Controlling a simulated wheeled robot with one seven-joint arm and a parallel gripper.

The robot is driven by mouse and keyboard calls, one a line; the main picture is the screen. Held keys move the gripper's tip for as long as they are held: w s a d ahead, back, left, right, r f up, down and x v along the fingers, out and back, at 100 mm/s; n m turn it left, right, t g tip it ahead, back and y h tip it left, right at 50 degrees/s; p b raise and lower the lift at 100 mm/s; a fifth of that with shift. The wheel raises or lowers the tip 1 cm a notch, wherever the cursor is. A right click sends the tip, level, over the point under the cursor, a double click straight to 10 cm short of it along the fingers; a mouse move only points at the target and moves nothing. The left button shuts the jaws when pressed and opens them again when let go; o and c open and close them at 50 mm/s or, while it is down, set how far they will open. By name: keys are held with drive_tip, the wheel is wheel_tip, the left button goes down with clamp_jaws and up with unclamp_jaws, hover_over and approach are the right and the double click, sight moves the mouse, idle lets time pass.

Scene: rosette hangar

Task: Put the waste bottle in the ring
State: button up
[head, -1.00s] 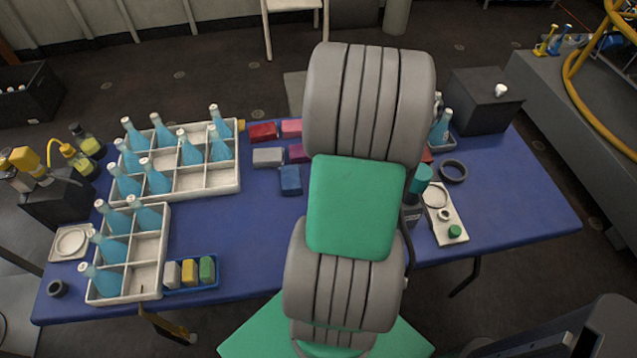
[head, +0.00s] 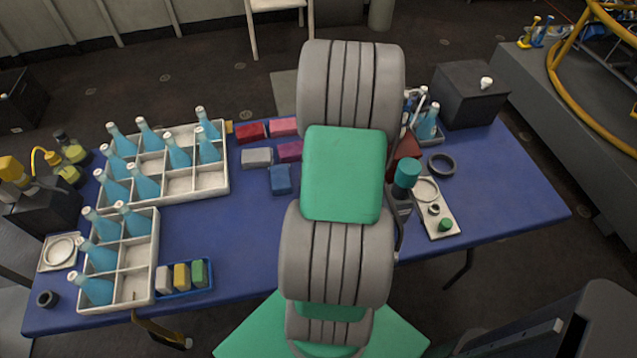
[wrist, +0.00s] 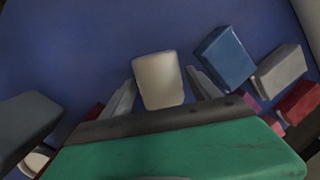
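Several blue bottles with pale caps stand in two white divided crates (head: 217,184) (head: 151,283) on the left of the table. Another blue bottle (head: 428,122) stands right of my arm. A teal-topped dark container (head: 407,174) stands beside my arm. I cannot tell which is the waste bottle. A dark ring (head: 441,165) lies flat on the right, and a smaller one (head: 47,299) at the front left. In the head view my arm hides my gripper. In the wrist view my gripper (wrist: 160,76) has its fingers apart, with a cream block (wrist: 158,80) between them, seemingly untouched.
Red, pink, grey, purple and blue blocks (head: 280,180) lie left of my arm. A white tray (head: 440,212) is on the right, with a black box (head: 468,95) behind. A blue tray of small blocks (head: 184,293) is at the front left. The table's right end is clear.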

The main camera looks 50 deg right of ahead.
drive_tip(key=shift+o, duration=0.5)
drive_tip(key=shift+d+r, duration=0.1)
drive_tip(key=shift+r, duration=0.5)
wheel_tip(320, 180, up, 10)
drive_tip(key=d, duration=0.2)
drive_tip(key=a+r+n, duration=0.2)
drive_tip(key=a+n, duration=0.2)
drive_tip(key=a, duration=0.5)
drive_tip(key=w+a+r+n+t+h, duration=0.1)
drive_tip(key=a+n, duration=0.4)
drive_tip(key=a, duration=0.5)
drive_tip(key=a+r+n+t, duration=0.1)
drive_tip(key=a+r+n, duration=0.3)
drive_tip(key=a, duration=0.6)
drive_tip(key=shift+w+n+h, duration=0.35)
drive_tip(key=shift+n+h, duration=0.05)
drive_tip(key=shift+n, duration=0.1)
